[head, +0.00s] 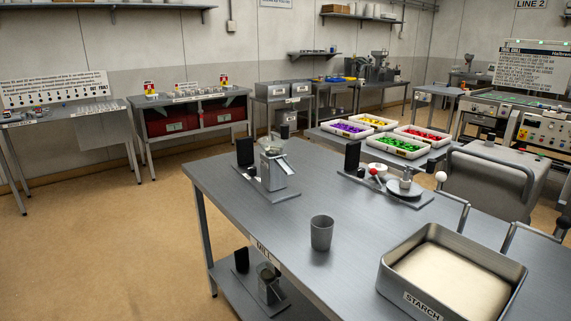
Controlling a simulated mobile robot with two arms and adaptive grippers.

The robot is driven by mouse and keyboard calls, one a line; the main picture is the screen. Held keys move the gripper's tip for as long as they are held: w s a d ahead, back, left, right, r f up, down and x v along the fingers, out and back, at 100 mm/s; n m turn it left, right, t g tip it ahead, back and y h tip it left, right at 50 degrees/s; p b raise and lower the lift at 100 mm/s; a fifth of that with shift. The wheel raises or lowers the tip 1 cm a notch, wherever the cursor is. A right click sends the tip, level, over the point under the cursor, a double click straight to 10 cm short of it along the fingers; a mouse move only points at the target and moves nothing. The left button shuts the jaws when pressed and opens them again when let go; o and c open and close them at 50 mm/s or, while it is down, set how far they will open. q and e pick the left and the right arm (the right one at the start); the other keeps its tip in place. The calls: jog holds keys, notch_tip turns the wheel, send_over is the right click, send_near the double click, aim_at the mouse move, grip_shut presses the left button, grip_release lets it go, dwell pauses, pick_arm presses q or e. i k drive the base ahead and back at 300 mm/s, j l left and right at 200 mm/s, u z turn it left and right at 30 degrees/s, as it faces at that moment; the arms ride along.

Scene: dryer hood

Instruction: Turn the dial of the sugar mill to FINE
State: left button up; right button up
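The likely sugar mill (274,170) is a small silver machine with a hopper or lid on top, on a grey base plate at the far left of the table (225,185) labelled MILL. A black upright block (245,152) stands at the plate's left end. A small dark knob shows near the mill's lower left, but I cannot tell whether it is the dial. No FINE marking is readable at this size. A similar machine (268,284) sits on the shelf below the tabletop. Neither of my grippers is in view.
A grey cup (321,232) stands upright at the table's middle. A deep metal tray labelled STARCH (421,305) fills the front right. Another small apparatus (404,187) sits at the back right. The tabletop between mill and cup is clear, with open floor to the left.

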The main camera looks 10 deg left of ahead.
aim_at(252, 170)
jog(key=i+j+z, duration=0.15)
jog(key=j, duration=0.2)
jog(key=i+j+z, duration=0.1)
jog(key=i+j, duration=0.15)
jog(key=i+j+z, duration=0.15)
jog(key=j, duration=0.3)
jog(key=i+j+z, duration=0.1)
jog(key=j, duration=0.3)
jog(key=i+j+z, duration=0.15)
jog(key=j, duration=0.25)
jog(key=i, duration=0.05)
